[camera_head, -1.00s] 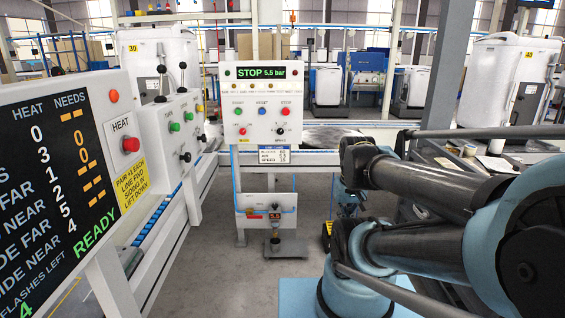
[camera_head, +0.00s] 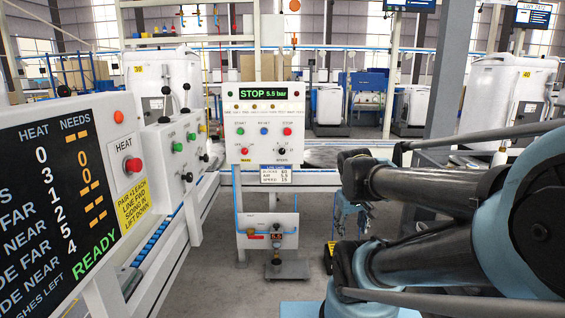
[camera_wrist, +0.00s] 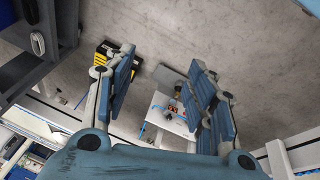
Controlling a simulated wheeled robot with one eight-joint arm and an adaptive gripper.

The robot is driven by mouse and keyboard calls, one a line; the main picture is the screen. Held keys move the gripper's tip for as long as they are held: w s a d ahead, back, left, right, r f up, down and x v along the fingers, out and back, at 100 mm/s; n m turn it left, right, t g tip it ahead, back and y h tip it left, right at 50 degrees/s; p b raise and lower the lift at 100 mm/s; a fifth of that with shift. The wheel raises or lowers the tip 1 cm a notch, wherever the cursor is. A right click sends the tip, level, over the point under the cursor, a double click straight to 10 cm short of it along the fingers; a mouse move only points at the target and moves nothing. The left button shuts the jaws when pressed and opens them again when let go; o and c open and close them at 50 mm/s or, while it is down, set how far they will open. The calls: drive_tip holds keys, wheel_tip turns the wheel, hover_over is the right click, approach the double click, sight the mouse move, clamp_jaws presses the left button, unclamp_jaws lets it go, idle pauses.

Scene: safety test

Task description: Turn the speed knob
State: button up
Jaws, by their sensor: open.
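The white control panel (camera_head: 264,105) stands upright on a post, with a green display reading STOP 5.5 bar. The speed knob (camera_head: 281,151) is a small black knob at its lower right, above a lettered label that is hard to read. A red knob or button (camera_head: 245,151) sits at the lower left. My gripper (camera_head: 354,222) hangs below my arm, lower and to the right of the panel, well apart from the knob. The speed knob is not visible there.
A white air box (camera_head: 267,230) sits low on the post; it also shows in the wrist view (camera_wrist: 168,117). A side panel with levers (camera_head: 180,140) and a large HEAT board (camera_head: 60,190) fill the left. A yellow-black object (camera_head: 331,257) stands near my arm.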

drive_tip(key=w+a+r+n+t+h, duration=0.1)
drive_tip(key=w+r+n+t, duration=0.3)
drive_tip(key=w, duration=0.6)
drive_tip(key=w+r+n+t+h, duration=0.2)
drive_tip(key=w+n, duration=0.4)
drive_tip(key=w, duration=0.5)
drive_tip(key=w+a+r+n+t+h, duration=0.1)
drive_tip(key=w+r+n+t, duration=0.3)
drive_tip(key=w, duration=0.6)
drive_tip(key=n+t+y, duration=0.5)
drive_tip(key=n, duration=1.5)
approach(282, 152)
drive_tip(key=w, duration=0.9)
drive_tip(key=shift+w+d, duration=0.1)
drive_tip(key=c, duration=1.1)
